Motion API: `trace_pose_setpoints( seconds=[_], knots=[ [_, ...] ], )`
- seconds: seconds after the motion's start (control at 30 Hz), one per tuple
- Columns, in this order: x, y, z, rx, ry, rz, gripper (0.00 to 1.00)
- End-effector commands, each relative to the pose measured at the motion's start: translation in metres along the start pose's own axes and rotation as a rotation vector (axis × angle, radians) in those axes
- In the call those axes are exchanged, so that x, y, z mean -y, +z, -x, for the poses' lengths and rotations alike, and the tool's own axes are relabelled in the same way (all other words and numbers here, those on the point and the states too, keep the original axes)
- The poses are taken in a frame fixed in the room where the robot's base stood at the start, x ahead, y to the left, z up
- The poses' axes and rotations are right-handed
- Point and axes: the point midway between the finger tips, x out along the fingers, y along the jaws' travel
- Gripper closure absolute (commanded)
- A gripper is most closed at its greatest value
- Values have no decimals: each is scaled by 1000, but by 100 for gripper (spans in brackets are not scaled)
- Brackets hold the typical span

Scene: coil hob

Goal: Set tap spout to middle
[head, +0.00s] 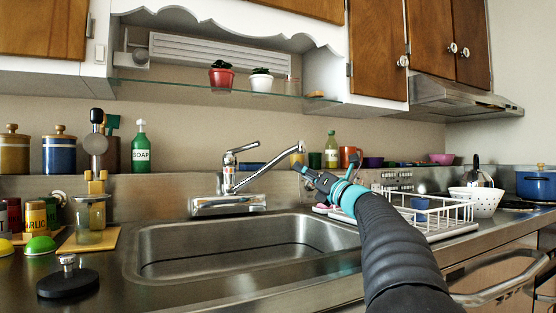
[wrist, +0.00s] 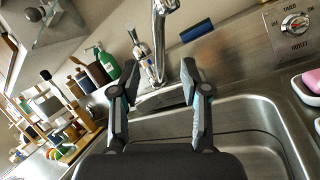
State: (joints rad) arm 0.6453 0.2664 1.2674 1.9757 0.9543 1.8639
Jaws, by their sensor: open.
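The chrome tap (head: 228,204) stands behind the sink. Its spout (head: 268,168) slants up and to the right, ending in a down-turned tip above the sink's right part. My gripper (head: 311,175) is near the spout's tip, slightly below and right of it in the head view. In the wrist view my gripper (wrist: 157,72) is open, with its two fingers apart and nothing held. The spout (wrist: 158,22) shows beyond the fingers, near the top middle. I see no contact between fingers and spout.
The steel sink (head: 150,240) is empty. A white dish rack (head: 452,215) stands to its right, with a white colander (head: 478,200) beyond. Above, a glass shelf (head: 200,88) holds potted plants. A green soap bottle (head: 140,148) and jars stand at left.

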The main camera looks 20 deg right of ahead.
Motion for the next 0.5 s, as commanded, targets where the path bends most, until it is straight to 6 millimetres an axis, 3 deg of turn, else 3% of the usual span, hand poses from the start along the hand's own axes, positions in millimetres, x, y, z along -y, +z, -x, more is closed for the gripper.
trace_pose_setpoints(
  seconds=[0.1, 0.5],
  knots=[
    [-2, -1, -25, -3, 5, 0, 54],
    [0, 1, -94, -2, -1, 3, 54]
  ],
)
